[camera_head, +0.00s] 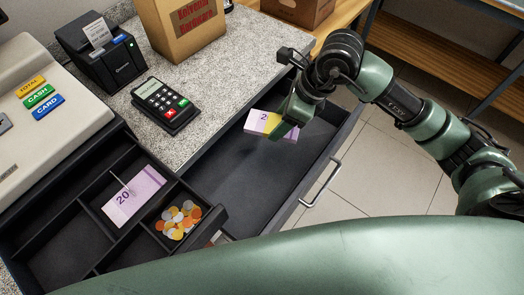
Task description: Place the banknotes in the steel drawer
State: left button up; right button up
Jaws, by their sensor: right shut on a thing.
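My right gripper (287,118) is shut on a small stack of banknotes (260,122) with a yellow band. It holds them over the far part of the open dark drawer (247,178) with a metal handle; whether they touch the drawer floor I cannot tell. Another stack of purple banknotes (137,197), marked 20, lies in a compartment of the cash register's black till tray (63,233) at the left. The rest of the open drawer's floor is bare. My left gripper is out of view.
Coins (178,219) fill a till compartment beside the purple notes. A card terminal (161,103), a receipt printer (99,53) and a paper bag (184,28) stand on the speckled counter (215,86). Tiled floor (365,178) lies right of the drawer.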

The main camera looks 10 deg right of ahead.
jog(key=p, duration=0.2)
send_over(272, 163)
jog(key=d, duration=0.1)
jog(key=f, duration=1.3)
jog(key=shift+s+d+f, duration=0.1)
jog(key=shift+s+f, duration=0.25)
notch_tip(272, 163, down, 5)
jog(key=shift+r, duration=0.15)
jog(key=o, duration=1.4)
